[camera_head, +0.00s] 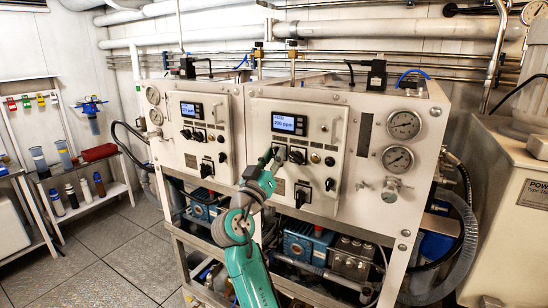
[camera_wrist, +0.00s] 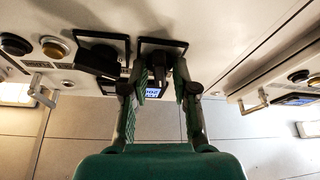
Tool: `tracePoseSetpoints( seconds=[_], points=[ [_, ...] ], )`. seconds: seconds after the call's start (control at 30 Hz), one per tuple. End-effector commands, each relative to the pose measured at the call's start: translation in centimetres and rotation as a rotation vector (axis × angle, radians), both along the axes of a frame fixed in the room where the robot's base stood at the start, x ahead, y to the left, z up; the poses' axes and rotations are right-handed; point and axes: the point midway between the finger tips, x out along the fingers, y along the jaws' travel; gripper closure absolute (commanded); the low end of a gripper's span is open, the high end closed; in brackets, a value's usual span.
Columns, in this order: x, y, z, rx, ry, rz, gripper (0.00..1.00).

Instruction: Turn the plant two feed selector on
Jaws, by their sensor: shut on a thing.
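The right-hand white control panel (camera_head: 333,145) has a lit blue display (camera_head: 290,123) and several black rotary selectors below it. My gripper (camera_head: 271,160) is at the left selector of the row under that display. In the wrist view my gripper (camera_wrist: 167,80) has its fingers on both sides of a black selector knob (camera_wrist: 181,73) in a square black surround, and it is shut on this knob. The fingers hide part of the knob, and its label cannot be read. A second black selector (camera_wrist: 101,57) sits beside it, apart from the fingers.
The left-hand panel (camera_head: 205,140) has its own display and selectors. Pressure gauges (camera_head: 403,125) are on the right of the frame. A metal door handle (camera_wrist: 40,90) and a brass-coloured button (camera_wrist: 54,47) stand out near the gripper. Pumps and hoses fill the space below.

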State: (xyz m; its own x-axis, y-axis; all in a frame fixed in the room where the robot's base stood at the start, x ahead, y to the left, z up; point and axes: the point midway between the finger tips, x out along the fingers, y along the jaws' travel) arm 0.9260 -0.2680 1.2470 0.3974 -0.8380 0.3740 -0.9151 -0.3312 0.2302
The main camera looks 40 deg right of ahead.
Motion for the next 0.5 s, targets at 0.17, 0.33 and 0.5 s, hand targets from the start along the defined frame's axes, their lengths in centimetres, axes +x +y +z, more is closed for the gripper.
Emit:
tracePoseSetpoints(
  seconds=[0.17, 0.33, 0.5],
  points=[
    [0.11, 0.04, -0.14, 0.042, -0.106, 0.0, 1.0],
    [0.09, 0.01, -0.11, 0.068, -0.178, 0.0, 1.0],
    [0.12, 0.0, -0.15, 0.081, -0.216, 0.0, 1.0]
  ],
)
